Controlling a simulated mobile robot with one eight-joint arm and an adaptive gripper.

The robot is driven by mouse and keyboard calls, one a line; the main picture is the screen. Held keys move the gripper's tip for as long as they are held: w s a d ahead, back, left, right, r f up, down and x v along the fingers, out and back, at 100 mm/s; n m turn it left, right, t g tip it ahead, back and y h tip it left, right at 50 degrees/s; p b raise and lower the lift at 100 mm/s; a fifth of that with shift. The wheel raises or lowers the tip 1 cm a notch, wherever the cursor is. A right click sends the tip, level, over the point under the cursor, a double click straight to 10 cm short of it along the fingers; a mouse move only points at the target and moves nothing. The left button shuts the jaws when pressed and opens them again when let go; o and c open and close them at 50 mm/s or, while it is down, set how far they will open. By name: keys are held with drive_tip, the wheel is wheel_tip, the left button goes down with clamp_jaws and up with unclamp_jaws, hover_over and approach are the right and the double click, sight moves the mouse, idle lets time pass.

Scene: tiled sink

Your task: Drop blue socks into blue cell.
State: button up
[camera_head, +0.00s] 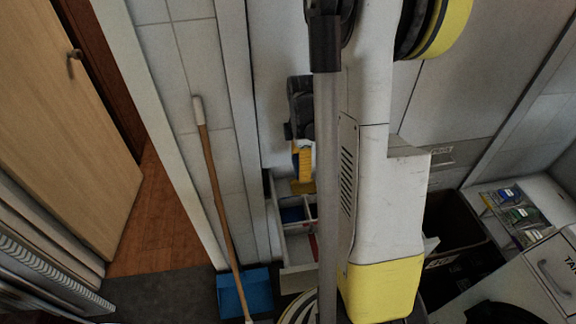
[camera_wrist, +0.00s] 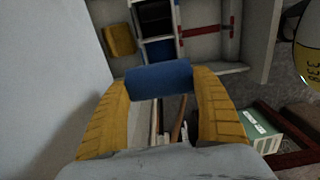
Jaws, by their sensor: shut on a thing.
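In the wrist view the rolled blue socks (camera_wrist: 158,77) are held between the yellow fingers of my gripper (camera_wrist: 160,80), which is shut on them. Beyond them is an open drawer with a divided organiser. Its blue cell (camera_wrist: 160,51) shows just past the socks, partly covered by them, beside a darker cell. In the head view my gripper (camera_head: 303,165) is above the back of the drawer, partly hidden by my arm. The blue cell (camera_head: 292,214) shows below it. The socks are hard to make out there.
The drawer (camera_head: 298,250) has pale walls and a red item (camera_wrist: 222,30) in another section. A yellow block (camera_wrist: 120,39) lies left of the cells. A wooden-handled broom (camera_head: 213,165) and blue dustpan (camera_head: 245,292) stand left of the drawer. A dark bin (camera_head: 455,235) is at right.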

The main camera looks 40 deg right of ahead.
drive_tip(key=shift+a+f, duration=0.1)
wheel_tip(320, 180, down, 6)
drive_tip(key=b, duration=0.4)
drive_tip(key=shift+s+r, duration=0.1)
drive_tip(key=shift+r, duration=0.1)
drive_tip(key=o, duration=1.2)
wheel_tip(320, 180, up, 12)
